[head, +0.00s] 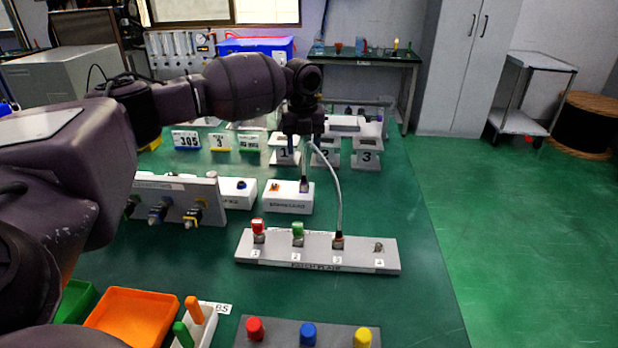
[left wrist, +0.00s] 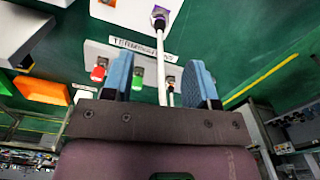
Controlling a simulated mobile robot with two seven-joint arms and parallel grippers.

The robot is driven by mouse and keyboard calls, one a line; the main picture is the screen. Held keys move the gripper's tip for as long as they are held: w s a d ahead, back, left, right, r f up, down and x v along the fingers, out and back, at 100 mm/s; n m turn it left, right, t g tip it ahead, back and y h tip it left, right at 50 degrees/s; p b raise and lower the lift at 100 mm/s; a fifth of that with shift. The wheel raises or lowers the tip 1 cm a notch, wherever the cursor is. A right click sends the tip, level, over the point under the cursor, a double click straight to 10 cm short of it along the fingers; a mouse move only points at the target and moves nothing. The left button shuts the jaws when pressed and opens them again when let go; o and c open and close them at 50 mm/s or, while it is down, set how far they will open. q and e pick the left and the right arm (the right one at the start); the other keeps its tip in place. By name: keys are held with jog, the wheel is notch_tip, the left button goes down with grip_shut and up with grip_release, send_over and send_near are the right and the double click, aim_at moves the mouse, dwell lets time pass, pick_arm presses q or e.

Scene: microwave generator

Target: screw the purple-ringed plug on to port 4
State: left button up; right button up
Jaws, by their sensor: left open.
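The purple-ringed plug (left wrist: 158,16) sits in a white labelled block (head: 288,203) behind the patch plate; the plug (head: 304,184) looks small and dark in the head view. Its pale cable (head: 334,175) rises to my left gripper, then arcs down to port 3 (head: 338,241). Port 4 (head: 379,247), at the plate's right end, is a bare small metal connector. My left gripper (head: 303,138) is above the plug, pointing down. In the left wrist view its blue fingers (left wrist: 160,85) are apart, with the cable passing between them. My right gripper is not in view.
The patch plate (head: 315,258) also carries red (head: 257,226) and green (head: 298,229) caps on ports 1 and 2. An upright panel (head: 175,195) with connectors stands left. An orange tray (head: 130,312) and colored knobs lie in front. Green tabletop right of the plate is clear.

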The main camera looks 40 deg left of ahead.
aim_at(304, 174)
pick_arm(q)
notch_tip(304, 174, down, 10)
jog(key=shift+r+b, duration=0.2)
jog(key=shift+b, duration=0.6)
jog(key=c, duration=0.9)
jog(key=shift+c, duration=0.2)
